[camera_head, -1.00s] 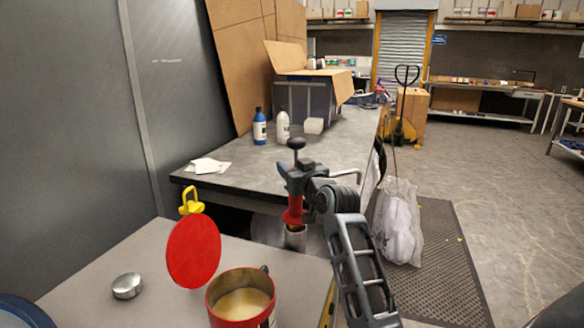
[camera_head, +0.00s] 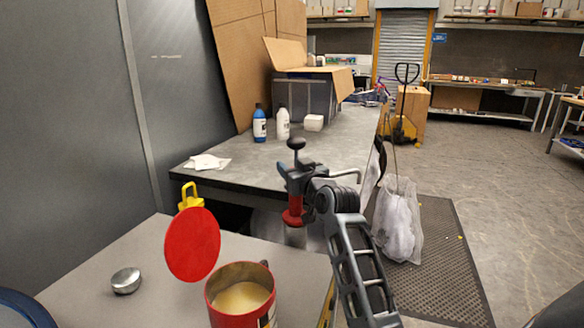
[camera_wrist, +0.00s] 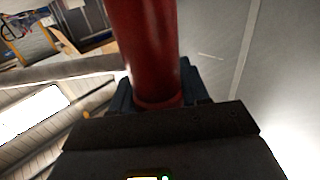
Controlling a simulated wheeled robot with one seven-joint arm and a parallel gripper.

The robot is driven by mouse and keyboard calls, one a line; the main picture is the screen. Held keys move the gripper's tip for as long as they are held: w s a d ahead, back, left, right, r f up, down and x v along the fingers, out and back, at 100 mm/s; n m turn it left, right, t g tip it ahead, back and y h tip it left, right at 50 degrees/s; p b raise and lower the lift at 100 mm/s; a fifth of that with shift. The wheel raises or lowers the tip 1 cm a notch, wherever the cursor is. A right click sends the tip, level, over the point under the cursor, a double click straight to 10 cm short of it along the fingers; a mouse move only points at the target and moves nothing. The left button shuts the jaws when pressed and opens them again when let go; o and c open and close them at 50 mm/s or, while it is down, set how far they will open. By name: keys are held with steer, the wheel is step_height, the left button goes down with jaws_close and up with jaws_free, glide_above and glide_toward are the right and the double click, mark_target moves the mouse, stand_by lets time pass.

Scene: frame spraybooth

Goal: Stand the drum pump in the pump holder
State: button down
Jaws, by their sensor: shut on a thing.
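The drum pump, with a black knob on top and a red body (camera_head: 294,215), is upright in my gripper (camera_head: 297,180). My gripper is shut on it just below the knob. In the wrist view the red body (camera_wrist: 145,50) is large and close, between the dark fingers (camera_wrist: 160,92). A grey cylinder (camera_head: 295,237) shows directly under the red flange, beyond the near table's far edge. I cannot tell whether it is the pump holder or the pump's lower part, nor whether they touch.
A red can (camera_head: 242,297) of cream liquid, a red disc (camera_head: 192,245), a yellow fitting (camera_head: 190,197) and a silver knob (camera_head: 126,281) are on or by the near table (camera_head: 85,262). Bottles (camera_head: 260,125) stand on the far bench (camera_head: 240,165). A clear bag (camera_head: 398,222) is at right.

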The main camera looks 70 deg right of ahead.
steer(key=shift+f+b, duration=0.45)
steer(key=shift+b, duration=0.1)
stand_by(0.4)
steer(key=c, duration=0.5)
jaws_free()
steer(key=shift+f, duration=0.5)
steer(key=shift+r+v, duration=0.15)
steer(key=shift+v, duration=1.8)
steer(key=shift+r+v, duration=0.15)
steer(key=shift+v, duration=1.85)
